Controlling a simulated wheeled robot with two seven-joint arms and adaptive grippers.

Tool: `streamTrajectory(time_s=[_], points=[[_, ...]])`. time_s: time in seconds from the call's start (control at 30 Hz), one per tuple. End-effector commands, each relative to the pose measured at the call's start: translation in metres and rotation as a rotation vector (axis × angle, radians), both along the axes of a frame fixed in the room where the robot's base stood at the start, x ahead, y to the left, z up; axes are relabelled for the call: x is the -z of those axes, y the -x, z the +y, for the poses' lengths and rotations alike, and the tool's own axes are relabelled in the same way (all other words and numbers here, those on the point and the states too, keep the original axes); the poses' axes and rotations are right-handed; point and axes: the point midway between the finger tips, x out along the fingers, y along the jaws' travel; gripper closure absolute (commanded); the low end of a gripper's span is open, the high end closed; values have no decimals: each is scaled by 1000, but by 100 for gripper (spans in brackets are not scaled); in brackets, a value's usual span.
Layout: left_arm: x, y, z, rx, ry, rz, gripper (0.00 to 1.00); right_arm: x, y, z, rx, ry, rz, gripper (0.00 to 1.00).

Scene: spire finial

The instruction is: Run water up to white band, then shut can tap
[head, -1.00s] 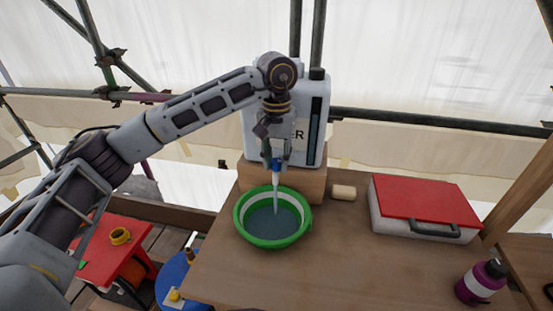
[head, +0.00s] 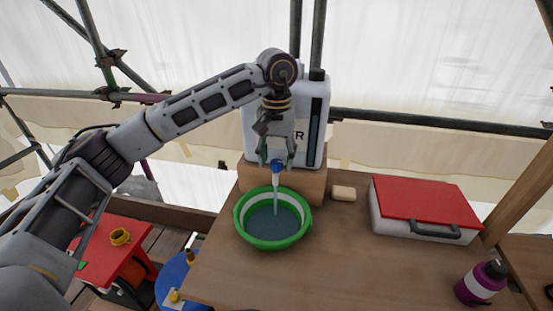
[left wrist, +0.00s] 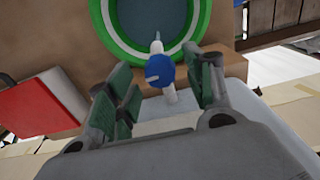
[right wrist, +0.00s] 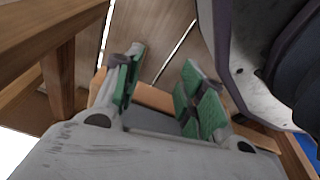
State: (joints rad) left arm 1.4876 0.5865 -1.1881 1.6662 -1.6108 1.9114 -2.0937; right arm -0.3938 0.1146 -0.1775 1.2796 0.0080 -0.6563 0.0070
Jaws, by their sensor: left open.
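A white water can (head: 315,115) stands on a wooden block at the back of the bench. Its tap has a blue knob (head: 277,167), which also shows in the left wrist view (left wrist: 159,70). A thin stream of water runs from the tap into a green basin (head: 242,230) with a white band (head: 290,205) inside. Dark water (head: 272,222) covers the bottom; its surface looks close to the band's lower edge. My left gripper (head: 276,160) is open, its fingers on either side of the blue knob, apart from it in the left wrist view. My right gripper (right wrist: 158,85) is open and empty.
A beige block (head: 343,193) lies right of the wooden block (head: 305,187). A red-lidded case (head: 425,205) and a purple bottle (head: 481,283) stand on the right. A red table (head: 105,250) is at lower left. The bench front is clear.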

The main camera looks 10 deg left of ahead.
Motion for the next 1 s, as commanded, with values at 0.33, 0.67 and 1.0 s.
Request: streamTrajectory(time_s=[0.33, 0.67, 1.0], points=[[-44, 0, 0, 0, 0, -3, 48, 0, 0, 1, 0, -1, -1, 60], [-83, -1, 0, -1, 1, -2, 48, 0, 0, 1, 0, -1, -1, 60], [-106, -1, 0, 0, 0, -2, 48, 0, 0, 1, 0, -1, -1, 60]])
